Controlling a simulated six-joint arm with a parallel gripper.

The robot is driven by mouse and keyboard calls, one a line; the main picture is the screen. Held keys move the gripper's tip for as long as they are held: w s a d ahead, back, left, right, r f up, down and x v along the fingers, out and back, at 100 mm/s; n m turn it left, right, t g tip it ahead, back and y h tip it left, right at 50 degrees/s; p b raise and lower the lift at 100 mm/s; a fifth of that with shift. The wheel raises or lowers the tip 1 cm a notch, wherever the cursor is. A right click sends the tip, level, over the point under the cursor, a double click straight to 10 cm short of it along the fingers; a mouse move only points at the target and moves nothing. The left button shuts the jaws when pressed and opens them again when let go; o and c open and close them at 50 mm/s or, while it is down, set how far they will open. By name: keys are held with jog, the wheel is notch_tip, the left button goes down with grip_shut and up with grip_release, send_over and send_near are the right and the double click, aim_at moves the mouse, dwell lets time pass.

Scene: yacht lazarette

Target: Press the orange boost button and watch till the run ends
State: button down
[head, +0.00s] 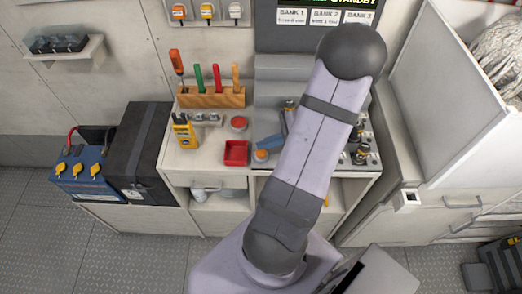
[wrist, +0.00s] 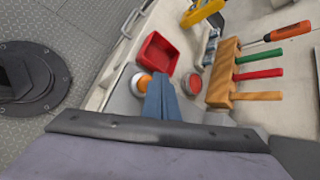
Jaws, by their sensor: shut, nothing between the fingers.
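The orange button (head: 261,155) sits in a pale round base on the bench, right of a small red tray (head: 236,153). It also shows in the wrist view (wrist: 143,82), partly hidden by my fingers. My gripper (head: 260,146) has blue fingers, shut and empty, with the tips right beside the button. In the wrist view my gripper (wrist: 160,76) overlaps the button's edge; I cannot tell whether they touch. A dark screen (head: 320,4) at the top reads STANDBY in green, partly cut off, above labels for banks 1, 2 and 3.
A red button (head: 238,123) stands behind the tray. A yellow meter (head: 184,131) and a wooden rack (head: 211,97) with several tools are to the left and back. Dark fittings (head: 361,153) stand right of my arm, which hides part of the panel.

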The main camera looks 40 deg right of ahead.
aim_at(265, 153)
jog(key=shift+f, duration=0.15)
jog(key=shift+f+b, duration=0.3)
jog(key=shift+b, duration=0.25)
jog(key=shift+f+b, duration=0.45)
dwell(0.9)
jog(key=shift+r, duration=0.1)
jog(key=shift+r+p, duration=0.7)
jog(key=shift+r, duration=0.1)
dwell(0.3)
jog(key=shift+r+p, duration=1.95)
jog(key=shift+r, duration=0.6)
jog(key=shift+f, duration=0.1)
